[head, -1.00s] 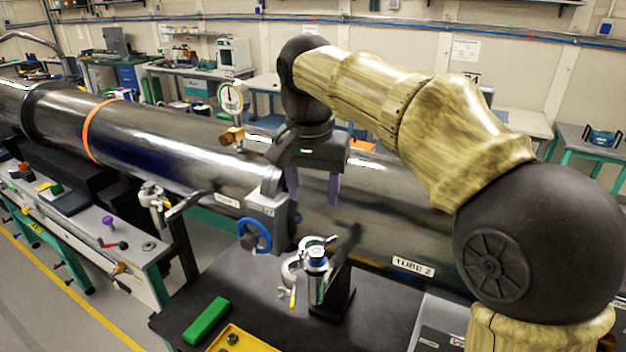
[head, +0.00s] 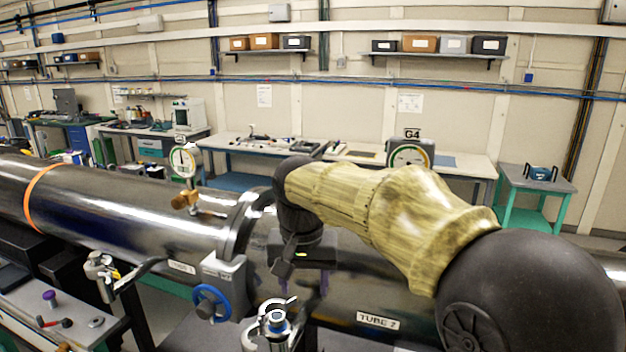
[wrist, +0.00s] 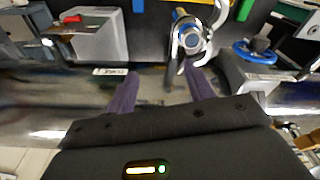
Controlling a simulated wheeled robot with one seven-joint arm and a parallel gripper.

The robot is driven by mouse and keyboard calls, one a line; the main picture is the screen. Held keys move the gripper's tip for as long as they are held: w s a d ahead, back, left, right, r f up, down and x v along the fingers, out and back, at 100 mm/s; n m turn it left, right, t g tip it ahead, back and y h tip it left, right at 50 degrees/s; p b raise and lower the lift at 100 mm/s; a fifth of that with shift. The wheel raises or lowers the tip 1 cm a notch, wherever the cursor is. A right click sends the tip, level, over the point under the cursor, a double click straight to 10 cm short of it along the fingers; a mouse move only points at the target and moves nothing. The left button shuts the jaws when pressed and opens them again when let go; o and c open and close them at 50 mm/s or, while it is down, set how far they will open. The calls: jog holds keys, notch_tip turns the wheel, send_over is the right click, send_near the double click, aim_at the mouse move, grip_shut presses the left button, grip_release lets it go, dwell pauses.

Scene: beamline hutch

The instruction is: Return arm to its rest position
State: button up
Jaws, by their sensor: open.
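My arm, with yellowish mottled links and black joints, reaches from the lower right over the large steel beam tube (head: 120,212). My gripper (head: 305,284) hangs down in front of the tube, left of the TUBE 2 label (head: 378,321). In the wrist view its two purple fingers (wrist: 160,88) stand wide apart with nothing between them. A metal clamp fitting with a blue cap (head: 276,318) is close below it in the head view. The fitting also shows in the wrist view (wrist: 189,40), beyond the right finger; I cannot tell the exact gap.
A grey valve block with a blue handwheel (head: 211,302) sits left of my gripper. A dial gauge (head: 184,160) rises from the tube, and gauge G4 (head: 410,154) shows behind my arm. Benches (head: 262,150) line the back wall. The air above the tube at left is clear.

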jog(key=s+d+f, duration=0.6)
jog(key=d+f, duration=0.3)
jog(key=f, duration=0.1)
jog(key=s+d+f+t+b, duration=0.1)
jog(key=s+d+f, duration=0.5)
jog(key=d+f, duration=0.2)
notch_tip(320, 180, down, 3)
jog(key=shift+d+r+n, duration=0.2)
jog(key=shift+d+n, duration=0.1)
jog(key=shift+d, duration=0.05)
jog(key=shift+s, duration=0.1)
